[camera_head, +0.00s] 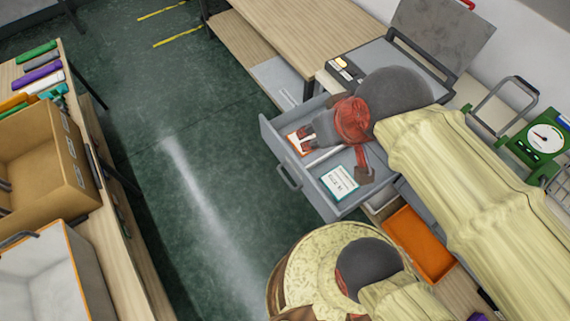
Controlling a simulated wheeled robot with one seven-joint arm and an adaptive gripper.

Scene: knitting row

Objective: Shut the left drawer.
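A grey drawer (276,150) stands pulled out from under the worktop, its front panel with a bar handle (289,178) facing the green floor. Inside lie a white and teal labelled box (339,182) and a red and white packet (300,141). A red-brown piece (363,160) also shows over the drawer; I cannot tell whether it lies inside. My gripper (309,133) is above the far part of the open drawer, pointing towards its front panel. My wrist hides part of the drawer's interior. I cannot tell whether the gripper is open or touches anything.
An orange tray (420,245) is right of the drawer. A grey machine with a raised lid (435,35) and a green dial scale (541,139) stand on the worktop. Shelving with a tan bin (75,190) lines the left. The green floor between is clear.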

